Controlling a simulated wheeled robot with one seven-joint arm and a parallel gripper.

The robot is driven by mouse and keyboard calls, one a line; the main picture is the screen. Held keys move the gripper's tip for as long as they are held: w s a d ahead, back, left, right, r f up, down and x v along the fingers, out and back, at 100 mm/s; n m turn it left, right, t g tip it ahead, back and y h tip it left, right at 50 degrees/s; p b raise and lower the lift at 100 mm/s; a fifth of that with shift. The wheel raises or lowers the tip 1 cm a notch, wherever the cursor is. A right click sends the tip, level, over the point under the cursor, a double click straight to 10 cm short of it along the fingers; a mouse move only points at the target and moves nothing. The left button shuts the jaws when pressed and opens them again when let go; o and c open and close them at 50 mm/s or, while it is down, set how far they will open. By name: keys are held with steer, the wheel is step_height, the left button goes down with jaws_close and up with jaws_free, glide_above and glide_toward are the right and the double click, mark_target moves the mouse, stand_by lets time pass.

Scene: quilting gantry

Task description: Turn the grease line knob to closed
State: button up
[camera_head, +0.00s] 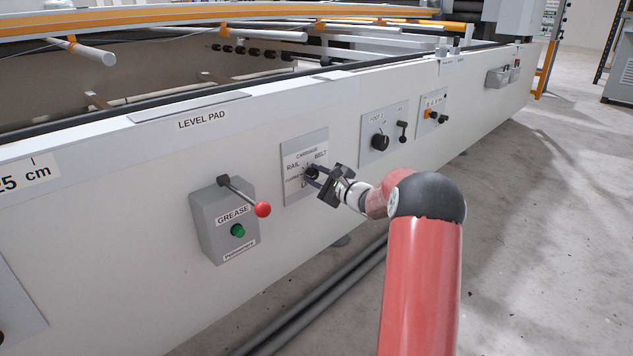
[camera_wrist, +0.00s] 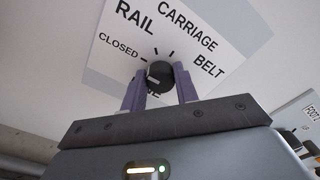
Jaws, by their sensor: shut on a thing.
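The black grease line knob (camera_wrist: 160,75) sits on a pale selector panel (camera_wrist: 235,48) marked CLOSED, RAIL, CARRIAGE and BELT; a lower label is mostly hidden by my fingers. The panel also shows in the head view (camera_head: 304,145), where the knob is largely covered by my gripper (camera_head: 312,178). In the wrist view my gripper (camera_wrist: 160,82) is shut on the knob, one purple finger on each side. A pale mark shows on the knob's lower left side, below the CLOSED tick; its exact heading is hard to tell.
A grey GREASE box (camera_head: 217,236) with a red-ended lever (camera_head: 262,209) and green button (camera_head: 238,230) stands left of the panel. A FOOT panel (camera_head: 383,136) with a black knob lies to the right. Pipes (camera_head: 325,300) run along the floor below.

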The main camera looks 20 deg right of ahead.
stand_by(0.3)
steer(key=o, duration=1)
steer(key=v, duration=0.8)
